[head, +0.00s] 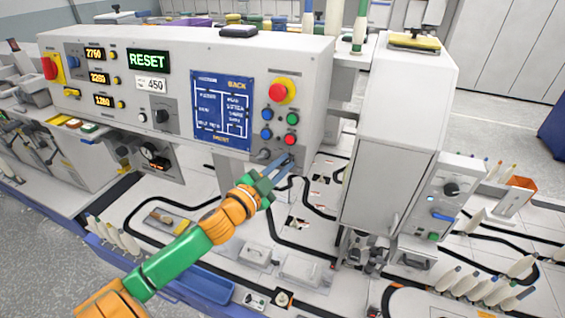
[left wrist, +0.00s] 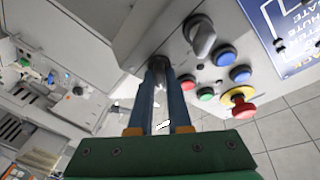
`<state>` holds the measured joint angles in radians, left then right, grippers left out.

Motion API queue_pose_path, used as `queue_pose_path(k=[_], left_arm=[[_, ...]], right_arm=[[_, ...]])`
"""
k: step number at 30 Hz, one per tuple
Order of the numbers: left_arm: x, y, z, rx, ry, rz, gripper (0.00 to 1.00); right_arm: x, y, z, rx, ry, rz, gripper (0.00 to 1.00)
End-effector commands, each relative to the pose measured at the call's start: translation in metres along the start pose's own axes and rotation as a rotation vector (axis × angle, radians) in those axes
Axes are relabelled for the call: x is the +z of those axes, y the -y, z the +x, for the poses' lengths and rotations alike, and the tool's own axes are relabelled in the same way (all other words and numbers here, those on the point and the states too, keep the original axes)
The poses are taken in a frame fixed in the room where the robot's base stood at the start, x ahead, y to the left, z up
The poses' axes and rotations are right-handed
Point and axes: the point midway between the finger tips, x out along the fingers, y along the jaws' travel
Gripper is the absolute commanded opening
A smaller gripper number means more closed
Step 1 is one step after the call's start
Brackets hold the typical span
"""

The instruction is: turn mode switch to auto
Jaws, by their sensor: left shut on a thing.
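A grey control panel (head: 225,100) carries a blue screen, buttons and two rotary knobs along its lower right edge. My left gripper (head: 287,162) has its blue fingers at the right-hand knob, which I take as the mode switch. In the left wrist view the fingers (left wrist: 160,72) are closed around this dark mode switch (left wrist: 158,62), mostly hidden by the tips. Its label and pointing direction cannot be read. The other grey knob (head: 264,154) is free beside it; it also shows large in the left wrist view (left wrist: 201,37). My right gripper is not in view.
Just above the switch are a red button (head: 290,140), blue and green buttons, and a red emergency stop (head: 281,91) on yellow. A green display (head: 148,61) reads RESET. A tall grey cabinet (head: 390,140) stands to the right. White bobbins and black tracks lie below.

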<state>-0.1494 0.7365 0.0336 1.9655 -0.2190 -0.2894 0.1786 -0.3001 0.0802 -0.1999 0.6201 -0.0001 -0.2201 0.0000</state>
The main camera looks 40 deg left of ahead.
Motion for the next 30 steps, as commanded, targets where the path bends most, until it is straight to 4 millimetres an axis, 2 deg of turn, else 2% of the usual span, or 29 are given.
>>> queue_pose_path(k=[12, 13, 15, 16, 25, 30], left_arm=[[0.001, -0.001, 0.0, 0.003, 0.002, 0.005, 0.0], [0.001, -0.001, 0.0, 0.003, 0.002, 0.005, 0.24], [0.001, -0.001, 0.0, 0.003, 0.002, 0.004, 0.43], [0.001, -0.001, 0.0, 0.002, 0.002, 0.004, 0.46], [0.001, -0.001, -0.001, 0.002, 0.001, 0.004, 0.46], [0.003, -0.003, -0.021, 0.005, 0.002, 0.004, 0.46]], right_arm=[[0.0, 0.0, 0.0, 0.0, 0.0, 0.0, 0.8], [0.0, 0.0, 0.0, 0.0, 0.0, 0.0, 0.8], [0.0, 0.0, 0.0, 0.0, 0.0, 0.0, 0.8], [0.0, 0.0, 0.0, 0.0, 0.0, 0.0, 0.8], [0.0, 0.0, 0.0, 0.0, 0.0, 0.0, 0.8], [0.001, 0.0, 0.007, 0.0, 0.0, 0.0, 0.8]])
